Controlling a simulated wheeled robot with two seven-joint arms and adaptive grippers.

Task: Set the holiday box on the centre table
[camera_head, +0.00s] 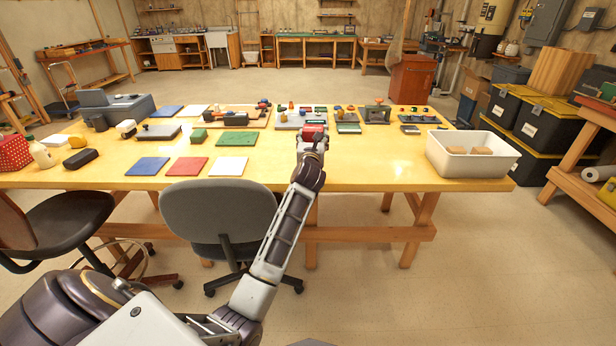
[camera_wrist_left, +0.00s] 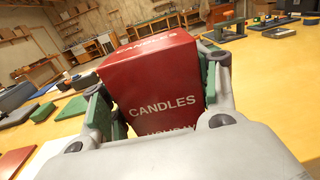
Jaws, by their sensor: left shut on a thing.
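The centre table (camera_head: 360,170) is long with a yellow top. My left gripper (camera_head: 312,145) is over the middle of it, its arm reaching past the grey chair back. In the left wrist view the gripper (camera_wrist_left: 160,105) is shut on a red box (camera_wrist_left: 155,75), one finger on each side. The box's face reads "CANDLES" in white, with a lower line partly hidden by my gripper. In the head view the box (camera_head: 311,131) shows as a small red patch beyond my gripper. I cannot tell whether its base touches the table. My right gripper is not in view.
A white bin (camera_head: 470,160) stands on the right. Blue (camera_head: 148,166), red (camera_head: 187,166) and white (camera_head: 229,165) mats lie front left. Several small tools and parts line the back. A red dotted box (camera_head: 12,152) is at far left.

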